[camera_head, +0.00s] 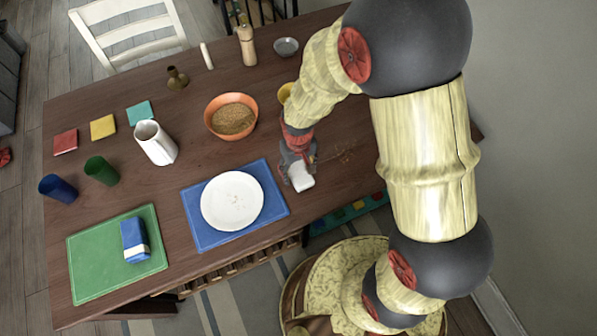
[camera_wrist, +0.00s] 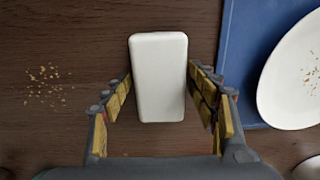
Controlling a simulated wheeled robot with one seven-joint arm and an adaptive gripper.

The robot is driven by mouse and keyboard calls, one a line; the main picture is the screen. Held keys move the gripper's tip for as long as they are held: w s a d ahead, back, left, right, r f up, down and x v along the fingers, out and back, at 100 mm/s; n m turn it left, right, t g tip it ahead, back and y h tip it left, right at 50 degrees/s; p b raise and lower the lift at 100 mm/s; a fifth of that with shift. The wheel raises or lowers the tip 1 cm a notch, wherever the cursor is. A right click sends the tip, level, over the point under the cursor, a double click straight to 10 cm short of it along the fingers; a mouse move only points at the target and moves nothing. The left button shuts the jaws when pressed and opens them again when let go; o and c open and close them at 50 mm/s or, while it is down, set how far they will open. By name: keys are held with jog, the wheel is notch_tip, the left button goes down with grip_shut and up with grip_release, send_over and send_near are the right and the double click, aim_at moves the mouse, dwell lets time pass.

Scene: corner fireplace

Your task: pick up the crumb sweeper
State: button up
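The crumb sweeper is a plain white block with rounded edges (camera_wrist: 158,78), lying on the dark wooden table. It also shows in the head view (camera_head: 301,179), at the lower end of my gripper (camera_head: 297,165). In the wrist view my gripper (camera_wrist: 160,74) is open, with one yellow-padded finger on each side of the block. The fingertips are close to its sides, with a narrow gap at the right. Whether the tips reach down beside the block or stay above it is hard to tell.
A blue placemat (camera_head: 274,201) with a white plate (camera_head: 232,201) lies just left of the sweeper. Crumbs (camera_wrist: 45,85) lie on its other side. An orange bowl (camera_head: 231,116) and a yellow cup (camera_head: 286,93) stand behind. A white pitcher (camera_head: 155,143) is farther left.

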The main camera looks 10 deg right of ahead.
aim_at(299, 172)
jog(key=c, duration=1.1)
jog(key=shift+r, duration=0.45)
jog(key=shift+c, duration=0.2)
jog(key=r+p, duration=0.2)
jog(key=r, duration=0.1)
jog(key=shift+s+r, duration=0.25)
jog(key=shift+s, duration=0.1)
jog(key=s+r+p, duration=0.1)
jog(key=s+r, duration=0.1)
jog(key=s+r+p, duration=0.1)
jog(key=s+r, duration=0.1)
jog(key=r, duration=0.1)
jog(key=shift+s+a+r+p, duration=0.1)
jog(key=shift+s+r+p, duration=0.25)
jog(key=shift+s, duration=0.05)
jog(key=s+r+p, duration=0.2)
jog(key=s+r, duration=0.1)
jog(key=s, duration=0.5)
jog(key=shift+s, duration=0.3)
jog(key=shift+a, duration=0.1)
jog(key=o, duration=0.8)
jog(key=shift+c, duration=0.2)
jog(key=shift+f, duration=0.1)
jog(key=c, duration=0.4)
